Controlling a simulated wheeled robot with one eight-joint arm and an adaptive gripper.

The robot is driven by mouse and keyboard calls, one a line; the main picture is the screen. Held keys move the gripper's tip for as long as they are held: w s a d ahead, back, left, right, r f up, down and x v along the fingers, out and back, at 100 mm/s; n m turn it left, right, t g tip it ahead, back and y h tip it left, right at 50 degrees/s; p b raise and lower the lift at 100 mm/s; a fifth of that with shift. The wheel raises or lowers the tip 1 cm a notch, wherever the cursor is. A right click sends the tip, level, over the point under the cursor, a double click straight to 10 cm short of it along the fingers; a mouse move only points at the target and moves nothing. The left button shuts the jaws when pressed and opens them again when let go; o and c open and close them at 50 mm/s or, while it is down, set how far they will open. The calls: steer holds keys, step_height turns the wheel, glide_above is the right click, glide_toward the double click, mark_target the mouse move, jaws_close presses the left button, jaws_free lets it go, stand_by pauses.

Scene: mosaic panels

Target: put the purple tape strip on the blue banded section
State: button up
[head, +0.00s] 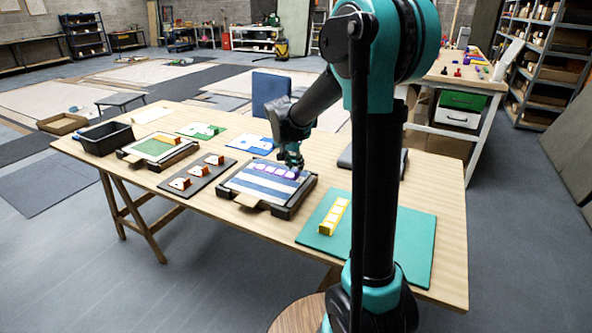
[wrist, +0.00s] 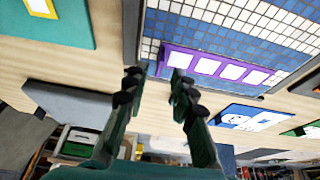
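The purple tape strip (head: 273,171) with several white squares lies on the banded panel (head: 248,197), along its far side. It also shows in the wrist view (wrist: 218,67), where blue tiles (wrist: 195,47) of the blue banded section border it. The strip looks flat and roughly parallel to the bands. My gripper (head: 294,168) is just above the far right part of the panel, near one end of the strip. In the wrist view my gripper (wrist: 155,75) has its fingers apart with nothing between them. The right finger covers a little of the strip's end.
A teal mat (head: 410,240) with a yellow strip (head: 334,215) lies right of the panel. A dark tray (head: 222,180) with three orange-and-white pieces, a green panel (head: 156,147) and a black bin (head: 106,138) stand left. Blue (head: 251,144) and green (head: 201,130) cards lie behind.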

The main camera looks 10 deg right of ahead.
steer(key=v, duration=0.9)
